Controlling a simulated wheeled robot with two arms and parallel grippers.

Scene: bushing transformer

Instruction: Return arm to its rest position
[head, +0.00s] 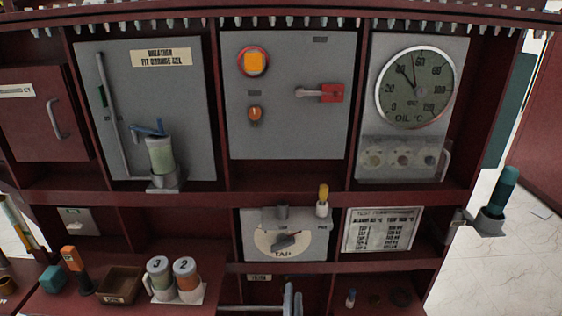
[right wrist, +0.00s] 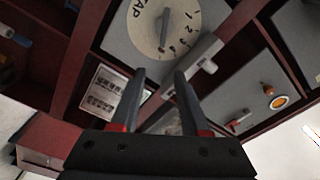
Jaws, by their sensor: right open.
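My right gripper (head: 292,292) shows at the bottom centre of the head view as two grey fingers pointing up, below the TAP dial panel (head: 255,238). In the right wrist view my right gripper (right wrist: 158,88) has its two dark fingers spread, with nothing between them. The TAP dial (right wrist: 166,27) and its pointer stand beyond the fingertips, apart from them. The rest of my right arm is hidden below the head view. My left gripper is not in view.
The dark red cabinet holds an oil gauge (head: 417,87), a red switch handle (head: 332,93) and a green-filled cylinder (head: 161,155). Containers 3 (head: 160,278) and 2 (head: 187,279) stand by a brown tray (head: 119,285) at lower left. A teal-handled tool (head: 503,190) sits in a right-side holder.

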